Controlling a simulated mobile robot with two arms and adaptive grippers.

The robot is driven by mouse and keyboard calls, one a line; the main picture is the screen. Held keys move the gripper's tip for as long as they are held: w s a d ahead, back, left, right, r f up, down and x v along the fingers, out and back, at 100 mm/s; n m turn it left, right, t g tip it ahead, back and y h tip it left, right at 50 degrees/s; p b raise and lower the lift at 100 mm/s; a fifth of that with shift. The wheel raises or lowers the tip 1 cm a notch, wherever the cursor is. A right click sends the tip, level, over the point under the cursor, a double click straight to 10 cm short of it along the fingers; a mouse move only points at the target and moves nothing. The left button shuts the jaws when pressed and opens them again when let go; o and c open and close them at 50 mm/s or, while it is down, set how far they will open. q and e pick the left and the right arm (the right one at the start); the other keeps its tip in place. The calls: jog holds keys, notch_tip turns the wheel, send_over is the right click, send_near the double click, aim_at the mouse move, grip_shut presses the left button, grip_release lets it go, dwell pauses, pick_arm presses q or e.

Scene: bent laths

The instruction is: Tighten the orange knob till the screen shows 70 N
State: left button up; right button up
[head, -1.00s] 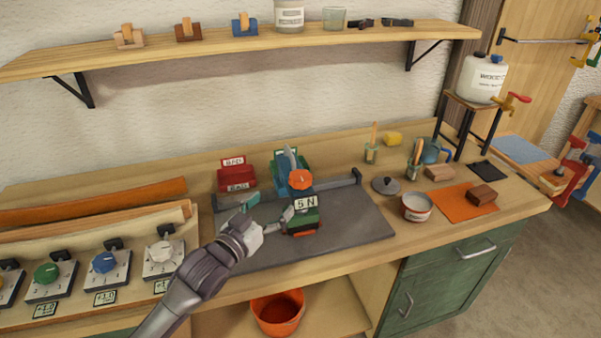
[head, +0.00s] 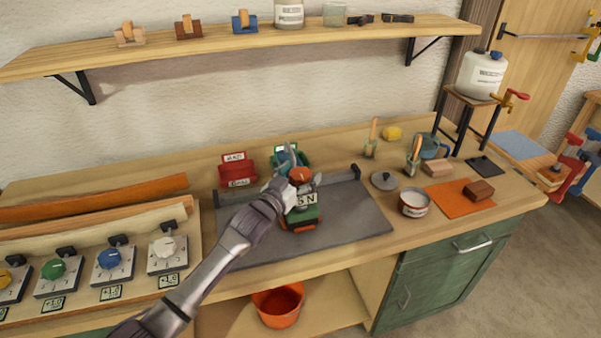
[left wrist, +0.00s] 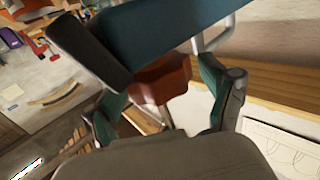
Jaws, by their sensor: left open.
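The orange knob (head: 301,174) sits on top of a small green and dark device on the grey mat. The screen (head: 306,199) on its front reads 5 N. My left gripper (head: 302,181) is open at the knob, its fingers to either side of it. In the left wrist view the knob (left wrist: 160,80) shows between the two green-padded fingers (left wrist: 165,100), and I see gaps beside it. A blue-teal part (left wrist: 165,30) of the device crosses above the knob there. My right gripper is not in view.
A panel with several coloured dials (head: 115,258) stands at the left. The mat's right part is clear.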

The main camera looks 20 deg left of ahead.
pick_arm(q)
jog(key=shift+c, duration=0.3)
jog(key=c, duration=1.1)
